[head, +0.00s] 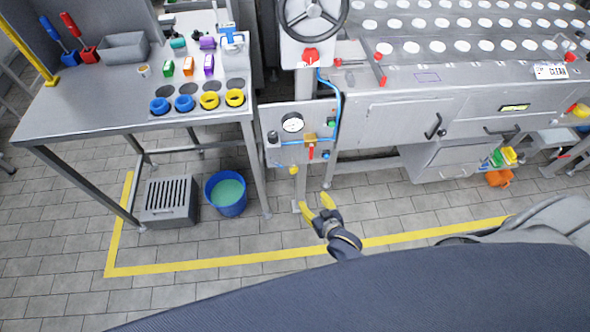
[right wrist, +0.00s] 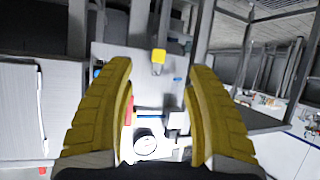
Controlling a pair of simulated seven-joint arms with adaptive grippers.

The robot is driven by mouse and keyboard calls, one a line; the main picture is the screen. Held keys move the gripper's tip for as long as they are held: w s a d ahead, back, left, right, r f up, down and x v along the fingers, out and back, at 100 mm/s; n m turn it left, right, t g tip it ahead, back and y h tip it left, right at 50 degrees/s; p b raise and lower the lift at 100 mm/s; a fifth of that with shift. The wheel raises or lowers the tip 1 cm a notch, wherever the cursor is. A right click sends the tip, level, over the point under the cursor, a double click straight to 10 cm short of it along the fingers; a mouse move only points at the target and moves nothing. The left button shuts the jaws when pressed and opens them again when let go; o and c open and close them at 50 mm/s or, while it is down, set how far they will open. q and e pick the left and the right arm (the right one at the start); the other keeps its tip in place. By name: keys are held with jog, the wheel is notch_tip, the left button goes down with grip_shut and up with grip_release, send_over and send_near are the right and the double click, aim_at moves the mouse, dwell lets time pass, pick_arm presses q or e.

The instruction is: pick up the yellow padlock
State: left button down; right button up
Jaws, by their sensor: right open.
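My right gripper (head: 313,200), with yellow fingers, is open and empty. In the head view it is below and slightly right of the padlock. Its fingers (right wrist: 160,66) frame the padlock and the panel in the wrist view. My left gripper is not in view.
The panel carries a round gauge (head: 292,122), a red-handled valve (head: 311,151) and a blue hose (head: 338,100). A blue bucket (head: 226,207) and a grey slatted crate (head: 150,216) stand left under the table (head: 110,115). A large machine (head: 400,120) stands right. The floor before the panel is clear.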

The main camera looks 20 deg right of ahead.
notch_tip(320, 180, up, 4)
jog(key=w, duration=0.2)
send_near(295, 170)
jog(key=shift+m+t, duration=0.3)
jog(key=shift+t, duration=0.1)
jog(key=x, duration=0.5)
jog(key=shift+d+f, duration=0.15)
jog(key=shift+f, duration=0.2)
jog(key=shift+a+x, duration=0.15)
jog(key=shift+x, duration=1.15)
jog(key=shift+a+x, duration=0.1)
jog(key=shift+x, duration=1.15)
grip_shut()
